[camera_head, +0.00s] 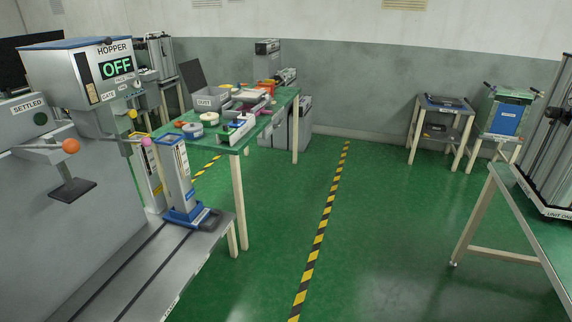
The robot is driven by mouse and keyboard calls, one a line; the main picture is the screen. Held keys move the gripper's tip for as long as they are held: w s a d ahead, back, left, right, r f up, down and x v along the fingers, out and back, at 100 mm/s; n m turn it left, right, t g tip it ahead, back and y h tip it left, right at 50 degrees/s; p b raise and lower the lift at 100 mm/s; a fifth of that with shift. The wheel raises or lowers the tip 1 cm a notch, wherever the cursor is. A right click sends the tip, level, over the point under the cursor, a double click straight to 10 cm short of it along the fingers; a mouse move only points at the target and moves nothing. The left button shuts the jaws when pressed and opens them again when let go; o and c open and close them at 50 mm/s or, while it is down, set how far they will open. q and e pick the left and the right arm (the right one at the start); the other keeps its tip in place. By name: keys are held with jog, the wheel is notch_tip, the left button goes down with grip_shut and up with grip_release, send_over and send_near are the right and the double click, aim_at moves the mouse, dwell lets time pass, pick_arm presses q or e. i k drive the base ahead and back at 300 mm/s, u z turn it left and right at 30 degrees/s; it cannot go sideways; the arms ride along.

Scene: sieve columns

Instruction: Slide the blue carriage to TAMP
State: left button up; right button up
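The blue carriage (186,217) sits on a grey railed bench (150,268), at the far end of its two dark slots. A tall grey column with a blue rim (176,172) stands upright on it, below and just right of the hopper (95,75), whose display reads OFF. Nearer on the left, a grey unit marked SETTLED (30,108) has a lever with an orange knob (70,146) and a dark flat plate (72,190) below it. I cannot read a TAMP label. Neither of my grippers is in view.
A green-topped table (222,142) with trays and small parts stands behind the carriage. A black-yellow floor stripe (320,235) crosses the open green floor. Another table (505,190) stands at the right. Small stands (440,106) are at the back right.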

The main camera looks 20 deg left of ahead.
aim_at(195, 219)
jog(key=u, duration=0.15)
jog(key=i, duration=1.35)
jog(key=u, duration=0.7)
jog(key=i, duration=0.9)
jog(key=u, duration=1.65)
jog(key=i, duration=0.85)
jog(key=u, duration=0.7)
